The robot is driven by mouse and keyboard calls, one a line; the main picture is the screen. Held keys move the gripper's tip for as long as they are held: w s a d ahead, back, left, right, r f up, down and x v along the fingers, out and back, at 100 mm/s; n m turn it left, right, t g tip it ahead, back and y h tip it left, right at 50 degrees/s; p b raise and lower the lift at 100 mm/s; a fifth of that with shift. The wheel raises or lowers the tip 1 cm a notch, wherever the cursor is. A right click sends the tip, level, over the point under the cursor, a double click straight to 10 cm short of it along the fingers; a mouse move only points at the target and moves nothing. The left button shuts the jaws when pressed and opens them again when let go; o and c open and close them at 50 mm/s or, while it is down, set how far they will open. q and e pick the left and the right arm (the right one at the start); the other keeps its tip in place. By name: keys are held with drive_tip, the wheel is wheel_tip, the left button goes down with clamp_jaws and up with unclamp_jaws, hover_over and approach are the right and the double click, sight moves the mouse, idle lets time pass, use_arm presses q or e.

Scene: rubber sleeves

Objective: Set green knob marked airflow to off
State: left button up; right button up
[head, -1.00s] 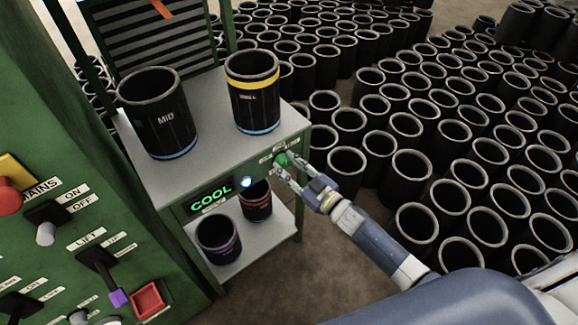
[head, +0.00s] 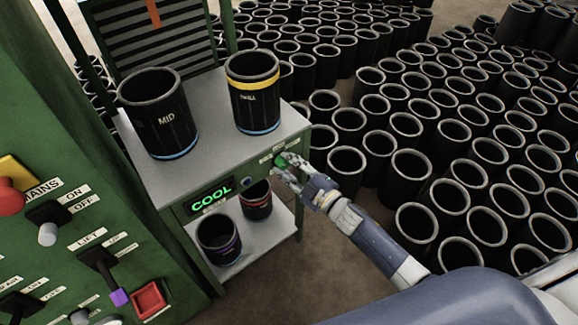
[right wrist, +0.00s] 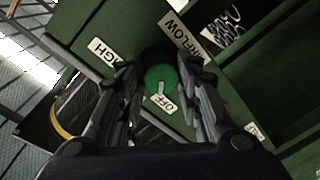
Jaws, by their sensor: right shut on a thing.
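The green airflow knob (head: 281,160) sits on the front edge of the grey-topped green cabinet. In the right wrist view the round green knob (right wrist: 160,78) has a white pointer mark, turned toward the OFF label (right wrist: 164,102). The AIRFLOW label (right wrist: 188,38) and a partly hidden HIGH label (right wrist: 101,49) lie around it. My right gripper (head: 284,170) is shut on the knob, with one finger on each side in the right wrist view (right wrist: 163,92). My left gripper is not in view.
The cabinet top (head: 203,104) carries a black MID sleeve (head: 158,118) and a yellow-banded sleeve (head: 254,95). A lit COOL display (head: 210,196) is left of the knob. A green control panel (head: 90,190) stands at left. Many black sleeves fill the floor at right.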

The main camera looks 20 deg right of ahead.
drive_tip(key=shift+n, duration=0.4)
drive_tip(key=o, duration=1.1)
drive_tip(key=v, duration=1.2)
drive_tip(key=shift+r, duration=0.1)
